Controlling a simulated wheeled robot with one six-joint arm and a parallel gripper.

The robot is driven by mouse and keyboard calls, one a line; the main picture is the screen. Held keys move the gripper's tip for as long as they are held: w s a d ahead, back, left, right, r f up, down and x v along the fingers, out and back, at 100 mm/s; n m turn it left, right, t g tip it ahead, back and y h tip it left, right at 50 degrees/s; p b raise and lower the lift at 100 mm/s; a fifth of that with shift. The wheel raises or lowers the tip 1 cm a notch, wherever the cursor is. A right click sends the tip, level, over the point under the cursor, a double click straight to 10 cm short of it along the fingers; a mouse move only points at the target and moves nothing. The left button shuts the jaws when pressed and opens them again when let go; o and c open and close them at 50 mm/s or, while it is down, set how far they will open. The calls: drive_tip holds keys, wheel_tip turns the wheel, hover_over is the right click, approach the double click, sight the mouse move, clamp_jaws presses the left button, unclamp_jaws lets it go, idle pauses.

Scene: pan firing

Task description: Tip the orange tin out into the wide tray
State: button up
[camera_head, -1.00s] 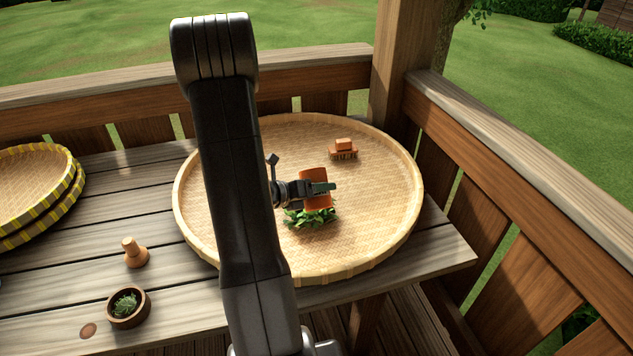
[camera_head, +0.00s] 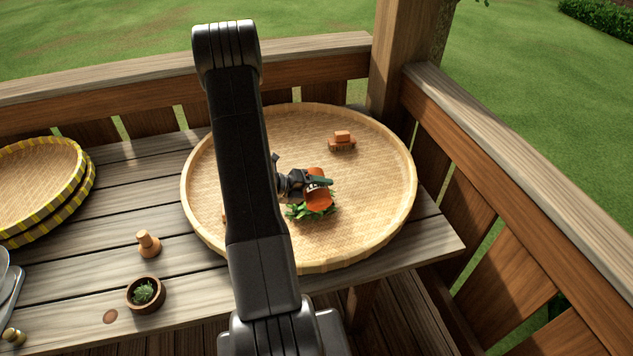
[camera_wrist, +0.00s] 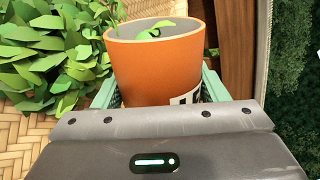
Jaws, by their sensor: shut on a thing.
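The orange tin (camera_head: 318,196) is held by my gripper (camera_head: 318,182) over the wide tray (camera_head: 230,130), a round woven one. The tin is tilted, its mouth hidden from the head camera. In the wrist view the tin (camera_wrist: 158,72) sits between the green fingers of my gripper (camera_wrist: 160,92), which are shut on it. A few green leaves lie at its rim and inside. A pile of green leaves (camera_head: 303,213) lies on the tray just under the tin and also shows in the wrist view (camera_wrist: 45,60).
A small orange-brown brush (camera_head: 342,142) lies on the tray's far right. A wooden knob-like piece (camera_head: 148,245) and a small bowl of green bits (camera_head: 145,292) stand on the table at left. Stacked yellow-rimmed trays (camera_head: 40,190) are farther left. A railing (camera_head: 520,200) runs along the right.

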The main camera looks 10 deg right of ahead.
drive_tip(key=shift+w+n+g+p, duration=0.3)
drive_tip(key=shift+n+g+p, duration=0.45)
drive_tip(key=shift+p, duration=0.35)
drive_tip(key=shift+w+f+n+g, duration=0.2)
drive_tip(key=shift+w+n+g, duration=0.05)
drive_tip(key=shift+n+g, duration=0.2)
drive_tip(key=shift+w+r+n+g, duration=0.55)
drive_tip(key=shift+r+n+g, duration=0.1)
drive_tip(key=shift+n+g, duration=0.35)
